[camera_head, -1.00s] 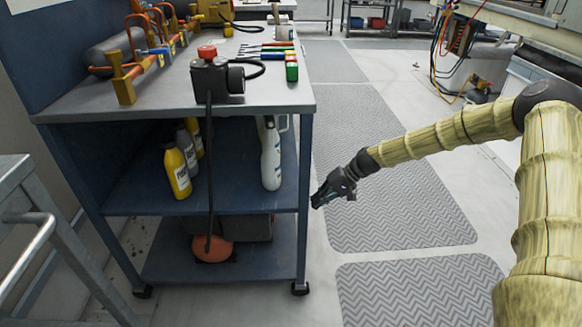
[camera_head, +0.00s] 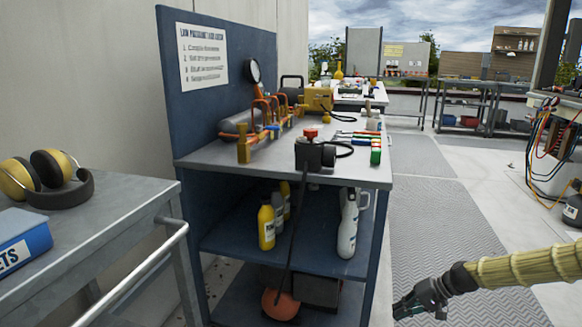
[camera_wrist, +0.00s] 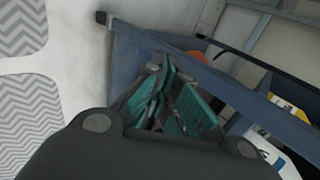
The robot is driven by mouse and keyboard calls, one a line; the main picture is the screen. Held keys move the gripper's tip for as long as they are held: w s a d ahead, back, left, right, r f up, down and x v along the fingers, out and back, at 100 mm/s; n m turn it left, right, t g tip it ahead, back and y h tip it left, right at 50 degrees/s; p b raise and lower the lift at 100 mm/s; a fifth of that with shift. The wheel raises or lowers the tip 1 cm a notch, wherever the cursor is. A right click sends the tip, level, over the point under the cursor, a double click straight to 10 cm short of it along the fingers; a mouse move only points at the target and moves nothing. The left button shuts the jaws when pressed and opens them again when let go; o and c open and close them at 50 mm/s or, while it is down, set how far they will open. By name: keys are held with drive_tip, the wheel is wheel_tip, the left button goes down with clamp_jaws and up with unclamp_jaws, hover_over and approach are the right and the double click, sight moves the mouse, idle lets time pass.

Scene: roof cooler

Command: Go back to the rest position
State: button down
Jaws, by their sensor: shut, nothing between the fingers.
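My gripper (camera_head: 402,312) is at the lower right of the head view, at the end of my arm and to the right of the blue workbench's (camera_head: 370,270) right front leg. In the wrist view my gripper (camera_wrist: 170,70) shows its green-padded fingers close together, with nothing held. The workbench's blue frame (camera_wrist: 140,45) passes close behind the fingers there. I cannot tell from the frames whether the gripper touches it.
Bottles (camera_head: 266,226) and a white spray bottle (camera_head: 347,228) stand on the bench's middle shelf. A grey cart (camera_head: 110,225) with yellow earmuffs (camera_head: 60,175) is at left. Patterned floor mats (camera_head: 430,210) lie clear on the right.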

drive_tip(key=s+a+f+g+h, duration=0.1)
drive_tip(key=s+a+f+h, duration=0.1)
drive_tip(key=s+a+f, duration=0.7)
drive_tip(key=s+a+f+g+h, duration=0.1)
drive_tip(key=s+a+f+h, duration=0.1)
drive_tip(key=s+a+f, duration=0.55)
drive_tip(key=s+d+f+n+h, duration=0.1)
drive_tip(key=s+f, duration=0.1)
drive_tip(key=s, duration=0.6)
drive_tip(key=s+f+h, duration=0.1)
drive_tip(key=s+f, duration=0.1)
drive_tip(key=s, duration=0.7)
drive_tip(key=s+d+r+n+h, duration=0.1)
drive_tip(key=s+d, duration=0.1)
drive_tip(key=s, duration=0.5)
drive_tip(key=s+d+r+n+h, duration=0.1)
drive_tip(key=s+d+r+h, duration=0.15)
drive_tip(key=s, duration=0.45)
wheel_tip(320, 180, up, 36)
drive_tip(key=p, duration=3.7)
drive_tip(key=shift+y+p, duration=0.4)
drive_tip(key=shift+y, duration=0.05)
